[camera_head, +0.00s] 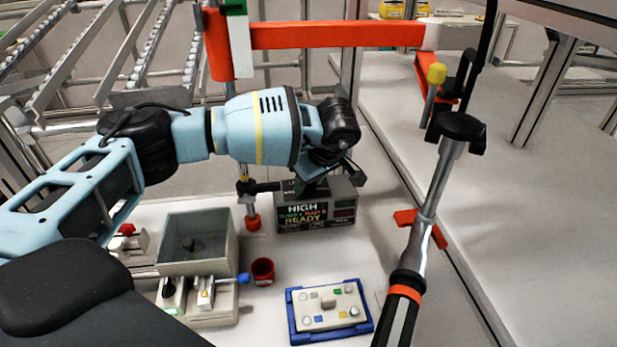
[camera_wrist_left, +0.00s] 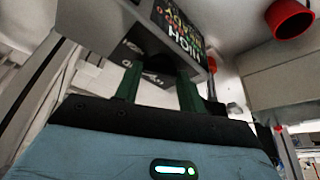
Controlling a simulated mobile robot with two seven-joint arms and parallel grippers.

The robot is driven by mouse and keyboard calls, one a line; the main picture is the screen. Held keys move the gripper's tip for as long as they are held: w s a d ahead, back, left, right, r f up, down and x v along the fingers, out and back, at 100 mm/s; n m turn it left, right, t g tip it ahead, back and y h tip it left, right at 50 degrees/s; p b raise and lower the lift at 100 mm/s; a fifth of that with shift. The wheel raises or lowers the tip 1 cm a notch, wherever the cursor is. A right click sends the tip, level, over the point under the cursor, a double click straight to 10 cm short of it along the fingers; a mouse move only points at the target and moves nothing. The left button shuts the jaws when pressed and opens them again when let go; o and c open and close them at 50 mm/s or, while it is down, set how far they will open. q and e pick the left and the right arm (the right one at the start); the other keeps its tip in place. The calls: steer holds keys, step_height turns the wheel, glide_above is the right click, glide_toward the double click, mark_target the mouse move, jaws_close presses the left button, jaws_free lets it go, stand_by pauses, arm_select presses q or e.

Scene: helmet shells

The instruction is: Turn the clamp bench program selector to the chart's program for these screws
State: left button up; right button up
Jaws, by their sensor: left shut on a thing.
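The clamp bench control box (camera_head: 318,214) is a grey box with a dark front panel and stands on the bench. Its panel shows "HIGH" and "READY" with a small coloured line between. My left gripper (camera_head: 318,184) reaches over its top from the left. In the left wrist view, the two dark green fingers (camera_wrist_left: 158,88) point at the box (camera_wrist_left: 215,55) and are shut on a dark part on top, apparently the selector knob (camera_wrist_left: 150,35). Its pointer and markings are mostly hidden. No program chart is readable. My right gripper is not in view.
A blue-rimmed tray (camera_head: 291,322) holds a pale plate with coloured squares and round studs. A red cup (camera_head: 262,271) stands beside a grey bin (camera_head: 235,238). An orange clamp frame (camera_head: 340,35) spans behind; a long orange-banded tool (camera_head: 437,185) stands at right.

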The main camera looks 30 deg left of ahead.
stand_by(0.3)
arm_select(q)
steer(key=o, duration=1)
steer(key=shift+r, duration=0.1)
steer(key=v, duration=0.7)
steer(key=shift+s+d+r, duration=0.15)
steer(key=shift+r, duration=0.15)
